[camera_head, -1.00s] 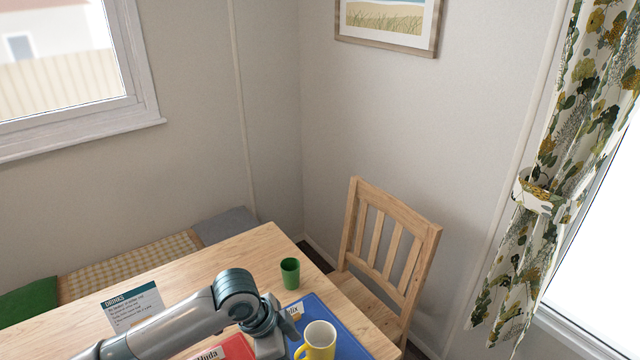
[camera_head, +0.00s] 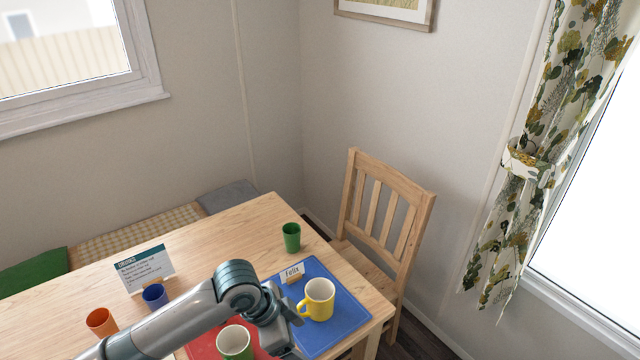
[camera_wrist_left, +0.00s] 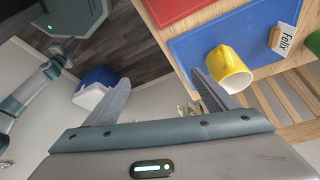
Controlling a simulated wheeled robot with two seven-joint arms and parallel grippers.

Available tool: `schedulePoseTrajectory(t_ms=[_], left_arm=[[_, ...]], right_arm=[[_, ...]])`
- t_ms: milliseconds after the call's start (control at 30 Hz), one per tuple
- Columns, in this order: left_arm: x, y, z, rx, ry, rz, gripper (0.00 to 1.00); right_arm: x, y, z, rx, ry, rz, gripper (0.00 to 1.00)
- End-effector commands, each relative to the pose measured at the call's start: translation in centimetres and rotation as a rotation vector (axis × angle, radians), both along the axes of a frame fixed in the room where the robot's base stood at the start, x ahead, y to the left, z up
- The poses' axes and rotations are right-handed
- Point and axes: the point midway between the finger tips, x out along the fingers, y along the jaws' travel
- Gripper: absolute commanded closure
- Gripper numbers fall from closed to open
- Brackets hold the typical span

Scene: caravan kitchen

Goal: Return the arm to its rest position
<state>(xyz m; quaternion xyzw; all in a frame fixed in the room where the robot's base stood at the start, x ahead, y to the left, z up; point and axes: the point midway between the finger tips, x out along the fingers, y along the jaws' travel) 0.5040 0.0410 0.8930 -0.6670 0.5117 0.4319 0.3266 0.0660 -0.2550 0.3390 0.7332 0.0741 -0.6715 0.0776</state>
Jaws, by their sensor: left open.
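My left arm comes in from the left over the table in the head view. Its gripper (camera_head: 290,325) is at the near edge of the blue mat (camera_head: 340,335), left of and below the yellow mug in the picture. The left wrist view shows this gripper (camera_wrist_left: 160,92) with its fingers wide apart and nothing between them. The yellow mug (camera_head: 319,299) stands upright on the blue mat; in the wrist view the mug (camera_wrist_left: 230,70) shows just beyond one finger. I cannot tell whether they touch. My right gripper is not in view.
A white and green mug (camera_head: 234,342) stands on the red mat (camera_head: 203,347), partly behind my arm. Green (camera_head: 291,237), blue (camera_head: 154,295) and orange (camera_head: 101,321) cups, a drinks card (camera_head: 145,268) and a Felix name card (camera_head: 291,272) stand around. A chair (camera_head: 385,215) is at the far side.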

Motion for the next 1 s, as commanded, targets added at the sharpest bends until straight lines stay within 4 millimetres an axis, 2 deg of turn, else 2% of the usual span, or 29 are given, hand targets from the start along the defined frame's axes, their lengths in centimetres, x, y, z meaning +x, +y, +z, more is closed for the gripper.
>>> schedulePoseTrajectory(t_ms=[367, 567, 767, 1000], left_arm=[[-2.8, -1.3, -1.5, -0.072, -0.003, 0.093, 0.21], [-5.3, -1.3, -2.8, -0.126, 0.0, 0.228, 0.21], [-8.0, 0.7, -4.4, -0.151, 0.009, 0.415, 0.21], [-12.2, 5.5, -6.7, -0.122, 0.03, 0.674, 0.21]], right_arm=[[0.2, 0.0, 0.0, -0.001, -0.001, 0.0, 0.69], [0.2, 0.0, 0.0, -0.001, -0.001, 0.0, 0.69], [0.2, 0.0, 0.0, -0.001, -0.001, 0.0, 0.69], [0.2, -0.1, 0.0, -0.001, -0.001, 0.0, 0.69]])
